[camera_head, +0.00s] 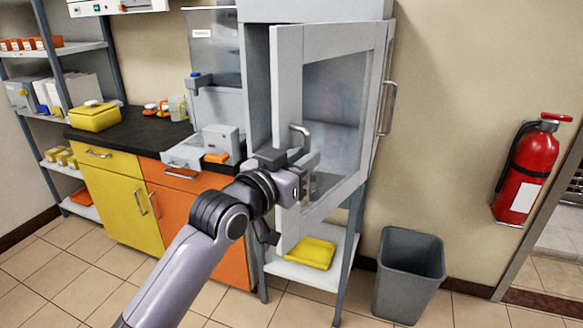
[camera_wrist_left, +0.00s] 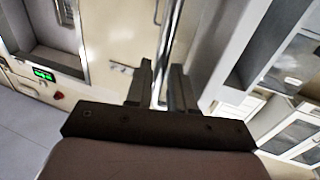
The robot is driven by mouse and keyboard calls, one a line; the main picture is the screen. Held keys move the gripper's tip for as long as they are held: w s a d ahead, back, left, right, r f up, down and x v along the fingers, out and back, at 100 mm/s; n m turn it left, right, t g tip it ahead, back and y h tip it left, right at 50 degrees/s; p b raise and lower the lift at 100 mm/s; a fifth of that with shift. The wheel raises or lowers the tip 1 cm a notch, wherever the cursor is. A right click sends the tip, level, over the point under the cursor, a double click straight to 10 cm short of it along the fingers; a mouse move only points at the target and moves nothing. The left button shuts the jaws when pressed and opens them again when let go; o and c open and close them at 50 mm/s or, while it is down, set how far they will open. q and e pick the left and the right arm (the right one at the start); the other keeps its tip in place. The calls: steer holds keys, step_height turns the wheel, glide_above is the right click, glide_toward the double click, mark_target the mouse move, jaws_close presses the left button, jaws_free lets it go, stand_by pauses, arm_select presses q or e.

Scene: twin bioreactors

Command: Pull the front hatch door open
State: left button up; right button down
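The front hatch door (camera_head: 288,85) is a pale grey panel with a window, on a raised cabinet (camera_head: 257,85). It stands ajar: its left edge is swung out towards me, and a dark gap shows behind it. Its metal handle (camera_head: 300,130) is on the left side of the door. My left gripper (camera_head: 301,165) is at this handle. In the left wrist view the bar of the handle (camera_wrist_left: 165,60) runs between the two fingers of my left gripper (camera_wrist_left: 161,85), which look closed around it. My right gripper is not in view.
A grey bin (camera_head: 408,275) stands on the floor right of the cabinet. A yellow tray (camera_head: 311,252) lies on the shelf below. A fire extinguisher (camera_head: 527,168) hangs on the right wall. A counter with yellow and orange fronts (camera_head: 120,208) is at the left.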

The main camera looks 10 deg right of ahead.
arm_select(q)
steer(key=shift+v, duration=1.8)
steer(key=shift+c, duration=0.3)
